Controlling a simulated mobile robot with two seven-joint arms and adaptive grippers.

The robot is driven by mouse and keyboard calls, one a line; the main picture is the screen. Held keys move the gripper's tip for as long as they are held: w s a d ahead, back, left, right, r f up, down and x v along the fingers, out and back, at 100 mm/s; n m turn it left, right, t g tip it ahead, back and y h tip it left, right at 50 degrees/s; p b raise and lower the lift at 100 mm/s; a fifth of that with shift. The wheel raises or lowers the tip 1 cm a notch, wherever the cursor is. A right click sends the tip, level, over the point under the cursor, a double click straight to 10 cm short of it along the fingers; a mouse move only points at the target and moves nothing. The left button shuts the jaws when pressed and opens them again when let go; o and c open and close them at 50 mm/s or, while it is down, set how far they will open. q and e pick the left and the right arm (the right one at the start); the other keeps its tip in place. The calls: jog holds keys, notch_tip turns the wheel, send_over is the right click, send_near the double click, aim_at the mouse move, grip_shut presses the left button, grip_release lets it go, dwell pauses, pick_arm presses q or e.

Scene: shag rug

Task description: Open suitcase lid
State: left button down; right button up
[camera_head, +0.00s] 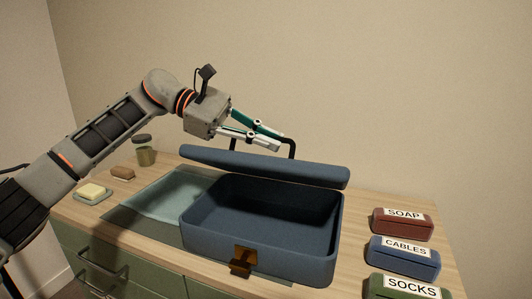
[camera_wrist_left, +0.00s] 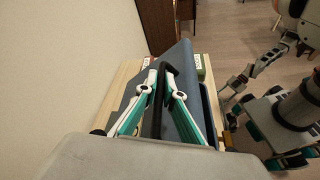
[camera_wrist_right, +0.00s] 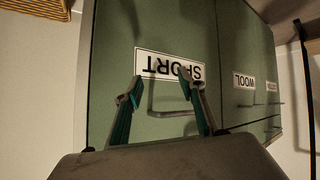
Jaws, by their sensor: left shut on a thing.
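A dark blue suitcase (camera_head: 262,250) stands on the wooden top with its empty interior showing and a brass latch (camera_head: 241,262) on its front. Its lid (camera_head: 265,167) is raised above the back of the body, seen nearly edge-on. My left gripper (camera_head: 279,146) is above the lid, shut on the black lid handle (camera_head: 291,148). In the left wrist view the handle (camera_wrist_left: 158,95) runs between the two fingers, beside the blue lid (camera_wrist_left: 181,75). My right gripper (camera_wrist_right: 160,84) has its fingers apart with nothing held, in front of a green drawer front.
Soap (camera_head: 403,222), cables (camera_head: 404,257) and socks (camera_head: 405,288) cases lie to the right. A light blue cloth (camera_head: 163,192), soap dish (camera_head: 93,193), brown block (camera_head: 122,173) and lidded jar (camera_head: 146,153) are left. Drawer handles (camera_wrist_right: 170,112) stick out. A wall stands behind.

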jog(key=shift+w+a+r, duration=0.1)
jog(key=shift+r, duration=0.1)
jog(key=shift+a, duration=0.1)
